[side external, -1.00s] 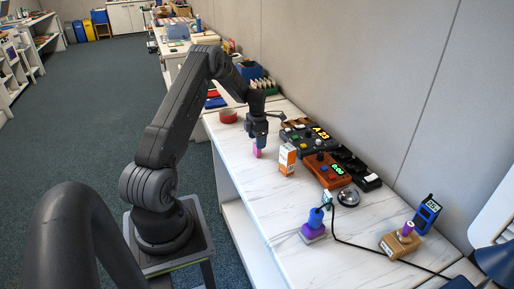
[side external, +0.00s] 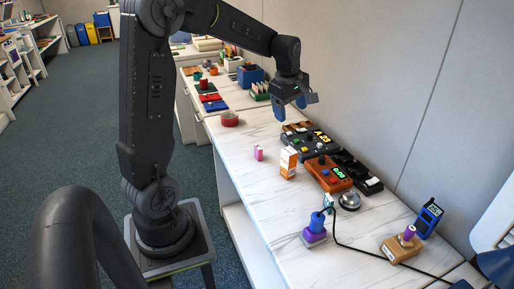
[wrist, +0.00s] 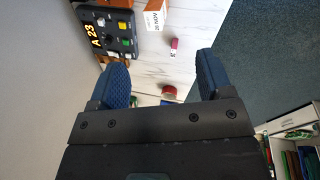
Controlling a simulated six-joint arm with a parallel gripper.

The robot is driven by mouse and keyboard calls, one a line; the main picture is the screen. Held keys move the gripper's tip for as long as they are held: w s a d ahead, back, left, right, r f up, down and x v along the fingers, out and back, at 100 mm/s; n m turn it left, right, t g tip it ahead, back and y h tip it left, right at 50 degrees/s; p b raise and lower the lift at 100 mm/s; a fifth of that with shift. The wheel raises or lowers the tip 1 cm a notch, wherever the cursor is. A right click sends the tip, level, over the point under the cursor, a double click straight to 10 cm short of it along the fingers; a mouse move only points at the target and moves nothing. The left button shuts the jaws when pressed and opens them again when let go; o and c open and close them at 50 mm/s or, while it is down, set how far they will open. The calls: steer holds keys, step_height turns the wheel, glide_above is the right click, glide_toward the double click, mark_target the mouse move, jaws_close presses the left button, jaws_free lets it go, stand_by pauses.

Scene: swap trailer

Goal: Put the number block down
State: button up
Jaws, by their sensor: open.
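The number block (side external: 258,153) is a small pink block with a pale face. It stands on the white marble-look table (side external: 240,181), left of an orange and white box (side external: 288,162). In the wrist view the block (wrist: 174,46) lies beyond the fingertips, well apart from them, with a dark mark on its pale side. My gripper (side external: 291,112) is raised above the table, to the right of the block and up from it. Its blue fingers are spread and empty, as the wrist view also shows (wrist: 163,68).
A dark control box (side external: 306,140) with coloured buttons and an orange-brown device (side external: 328,174) stand right of the block. A red tape roll (side external: 229,119) lies behind it. A blue and purple piece (side external: 315,229) stands nearer the front. The table's left part is clear.

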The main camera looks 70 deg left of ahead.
steer(key=s+d+r+m+t, duration=0.1)
steer(key=s+d+r+m, duration=0.25)
steer(key=d+m, duration=0.2)
steer(key=s+d+r+m+t, duration=0.1)
steer(key=s+d+r+m, duration=0.1)
steer(key=s+d+m, duration=0.4)
steer(key=s+d+f+m+t+h, duration=0.1)
steer(key=s+d+m, duration=0.8)
steer(key=shift+f+t, duration=0.3)
steer(key=shift+f, duration=0.05)
